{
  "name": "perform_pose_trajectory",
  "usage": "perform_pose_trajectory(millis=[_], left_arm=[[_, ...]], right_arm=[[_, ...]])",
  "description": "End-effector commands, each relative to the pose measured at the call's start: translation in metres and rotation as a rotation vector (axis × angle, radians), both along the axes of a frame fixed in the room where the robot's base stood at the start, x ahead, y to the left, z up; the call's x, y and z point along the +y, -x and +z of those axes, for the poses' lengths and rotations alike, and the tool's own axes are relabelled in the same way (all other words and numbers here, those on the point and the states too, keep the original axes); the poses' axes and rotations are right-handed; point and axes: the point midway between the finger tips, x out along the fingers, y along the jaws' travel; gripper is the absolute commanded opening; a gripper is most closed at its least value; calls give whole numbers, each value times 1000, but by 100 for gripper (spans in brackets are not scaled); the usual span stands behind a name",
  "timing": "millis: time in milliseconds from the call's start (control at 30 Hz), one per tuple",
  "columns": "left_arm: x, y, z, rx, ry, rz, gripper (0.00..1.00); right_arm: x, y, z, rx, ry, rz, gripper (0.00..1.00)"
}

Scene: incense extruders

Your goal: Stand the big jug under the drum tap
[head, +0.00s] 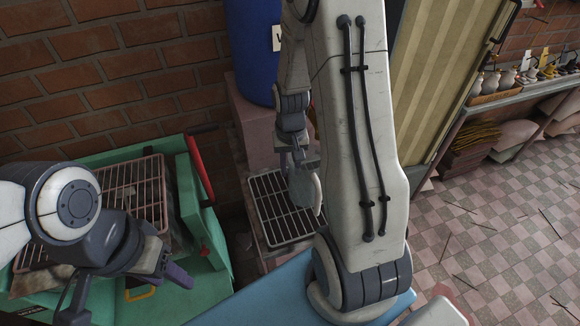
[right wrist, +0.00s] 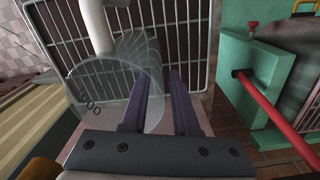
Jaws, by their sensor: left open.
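The big jug, a see-through vessel (right wrist: 112,85), is in the right wrist view over the barred grate (right wrist: 158,25). In the head view the jug (head: 303,190) shows small and partly hidden by my right arm, with a pale curved part beside it. My right gripper (right wrist: 160,74) has its two purple fingers apart. The jug's clear side overlaps the left finger, and its edge shows between the fingers; I cannot tell whether they touch it. The blue drum (head: 250,45) stands behind on a pink block; its tap is hidden. My left gripper (head: 165,270) is open and empty.
A green cart (head: 215,240) with a rusty grill (head: 130,190) and a red handle (head: 199,168) stands at the left. A brick wall is behind. A striped panel (head: 440,70) and a shelf with small jars (head: 495,82) are at the right. The checkered floor there has room.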

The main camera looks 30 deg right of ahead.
Motion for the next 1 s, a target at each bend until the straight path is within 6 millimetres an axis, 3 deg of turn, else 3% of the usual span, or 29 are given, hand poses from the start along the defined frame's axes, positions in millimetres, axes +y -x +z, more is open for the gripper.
perform_pose_trajectory(millis=[267,433,800,1000], left_arm=[[0,0,0,0,0,0,50],[0,0,2,0,0,0,50],[0,0,0,0,0,0,50],[0,0,0,0,0,0,50]], right_arm=[[0,0,0,0,0,0,33],[0,-1,11,-4,1,0,33],[-1,-2,87,-7,2,0,33],[0,-1,115,-3,1,0,33]])
